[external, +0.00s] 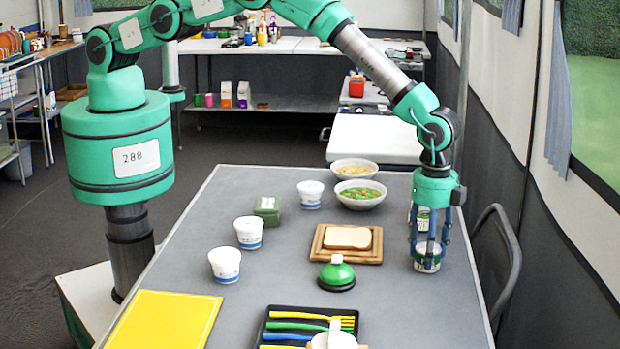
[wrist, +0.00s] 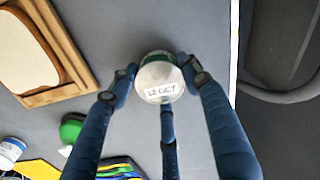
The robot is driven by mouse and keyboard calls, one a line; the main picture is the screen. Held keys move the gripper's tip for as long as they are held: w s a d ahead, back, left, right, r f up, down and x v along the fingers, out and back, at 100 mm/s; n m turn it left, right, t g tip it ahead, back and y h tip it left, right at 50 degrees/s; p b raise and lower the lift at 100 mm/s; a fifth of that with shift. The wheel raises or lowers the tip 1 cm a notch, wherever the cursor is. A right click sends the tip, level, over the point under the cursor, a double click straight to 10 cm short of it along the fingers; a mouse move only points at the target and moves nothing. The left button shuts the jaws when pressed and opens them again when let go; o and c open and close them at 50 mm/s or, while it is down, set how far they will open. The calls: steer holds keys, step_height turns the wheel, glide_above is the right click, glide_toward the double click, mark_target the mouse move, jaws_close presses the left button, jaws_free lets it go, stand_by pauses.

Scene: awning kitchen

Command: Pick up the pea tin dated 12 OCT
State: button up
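The tin (wrist: 158,82) has a white lid with a label that reads 12 OCT, and a green band on its side. It appears upright on the grey table (external: 385,300), near the right edge. In the external view the tin (external: 428,262) is low between the fingers of my gripper (external: 428,250). In the wrist view my gripper (wrist: 160,82) has blue fingers on the left, right and near sides of the tin. The fingertips are at or very close to its sides; I cannot tell whether they press on it.
Left of the gripper are a bread board (external: 375,255), a green bell (external: 337,274) and two bowls (external: 360,203). White tubs (external: 224,280), a green box (external: 267,218), a yellow mat (external: 165,320) and a cutlery tray (external: 268,330) are farther off. A chair (external: 512,260) stands beyond the right edge.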

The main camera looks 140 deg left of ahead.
steer(key=c, duration=0.3)
steer(key=shift+c, duration=0.2)
steer(key=shift+r+p, duration=0.3)
steer(key=shift+r, duration=1.4)
steer(key=shift+s+d+r, duration=0.1)
steer(key=shift+s+r, duration=0.05)
steer(key=shift+s, duration=0.1)
steer(key=s+d, duration=0.2)
steer(key=s, duration=0.2)
steer(key=s+d+r+p, duration=0.1)
steer(key=s, duration=0.4)
steer(key=s+d, duration=0.2)
steer(key=s, duration=0.3)
steer(key=shift+s+d+r, duration=0.15)
steer(key=shift+d, duration=0.2)
